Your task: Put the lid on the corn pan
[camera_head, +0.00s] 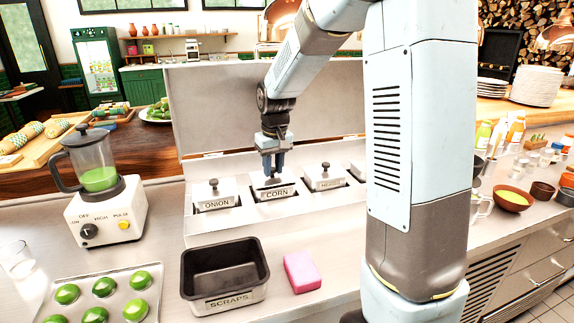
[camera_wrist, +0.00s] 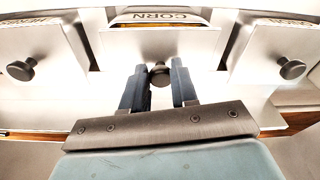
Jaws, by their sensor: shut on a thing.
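Whether the lid touches the rim all round is hidden.
The lidded onion pan (camera_head: 214,196) is on the left and another lidded pan (camera_head: 325,177) on the right, both close by. The upright steel panel (camera_head: 220,105) rises behind. A scraps pan (camera_head: 223,272), pink sponge (camera_head: 302,271) and blender (camera_head: 100,180) stand in front and left.

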